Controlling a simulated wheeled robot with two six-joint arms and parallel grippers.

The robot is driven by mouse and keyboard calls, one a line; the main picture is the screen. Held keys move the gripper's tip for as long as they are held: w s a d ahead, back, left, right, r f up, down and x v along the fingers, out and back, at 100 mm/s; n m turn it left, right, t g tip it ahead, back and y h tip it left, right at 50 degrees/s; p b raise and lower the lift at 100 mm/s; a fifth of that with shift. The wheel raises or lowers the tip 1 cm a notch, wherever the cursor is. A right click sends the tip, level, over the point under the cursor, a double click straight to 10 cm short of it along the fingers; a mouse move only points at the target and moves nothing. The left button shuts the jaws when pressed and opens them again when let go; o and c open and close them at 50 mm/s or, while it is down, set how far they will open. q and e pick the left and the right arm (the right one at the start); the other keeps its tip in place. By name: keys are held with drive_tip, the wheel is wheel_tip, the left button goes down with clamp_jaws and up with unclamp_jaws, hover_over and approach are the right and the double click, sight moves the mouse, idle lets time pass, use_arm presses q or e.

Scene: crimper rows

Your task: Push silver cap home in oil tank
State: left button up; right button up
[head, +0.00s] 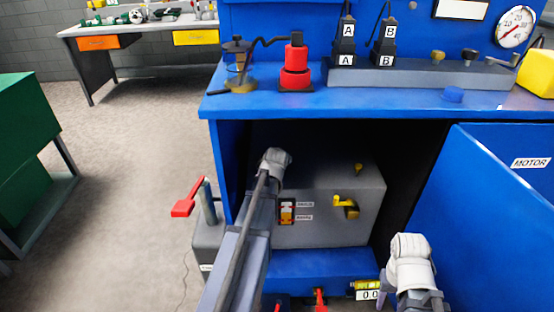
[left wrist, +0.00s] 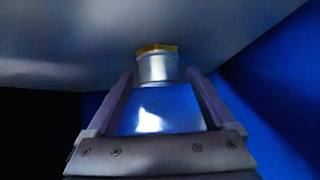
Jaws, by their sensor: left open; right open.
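The oil tank appears to be the grey box (head: 345,205) inside the blue cabinet; a grey surface (left wrist: 70,45) fills the top of the left wrist view. The silver cap (left wrist: 156,68) shows there, with a yellow ring at its upper end against that surface. How deep it sits, I cannot tell. My left gripper (left wrist: 160,76) is open, its fingers on either side of the cap; contact is unclear. In the head view my left arm reaches into the cabinet and the fingers are hidden. My right gripper (head: 388,297) is open and empty, low at the right, partly hidden.
The blue cabinet door (head: 490,230) stands open at the right. A red-handled lever (head: 187,200) sticks out at the cabinet's left side. A yellow valve handle (head: 346,207) is on the grey box. The blue bench top (head: 400,100) overhangs the opening.

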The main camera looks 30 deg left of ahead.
use_arm(q)
drive_tip(key=p+v, duration=0.4)
drive_tip(key=v, duration=0.4)
drive_tip(key=shift+p, duration=0.4)
drive_tip(key=shift+w+f, duration=0.1)
drive_tip(key=shift+d+r, duration=0.2)
drive_tip(key=shift+d, duration=0.1)
drive_tip(key=s+d+r+m+g+h+p, duration=0.1)
drive_tip(key=s+d+r+m+g+p, duration=0.2)
drive_tip(key=s+d+p, duration=0.4)
drive_tip(key=s+d+r+m+g+h+p, duration=0.1)
drive_tip(key=s+d+r+m+g+p, duration=0.2)
drive_tip(key=d, duration=1.2)
drive_tip(key=s+d+r+m+g+h+p, duration=0.1)
drive_tip(key=s+d+r+m+g+p, duration=0.2)
drive_tip(key=s+d+r+p, duration=0.4)
drive_tip(key=s+d+p, duration=0.4)
drive_tip(key=s+p, duration=0.1)
drive_tip(key=shift+d+g+h, duration=0.2)
drive_tip(key=shift+g+h, duration=0.1)
drive_tip(key=shift+g, duration=0.1)
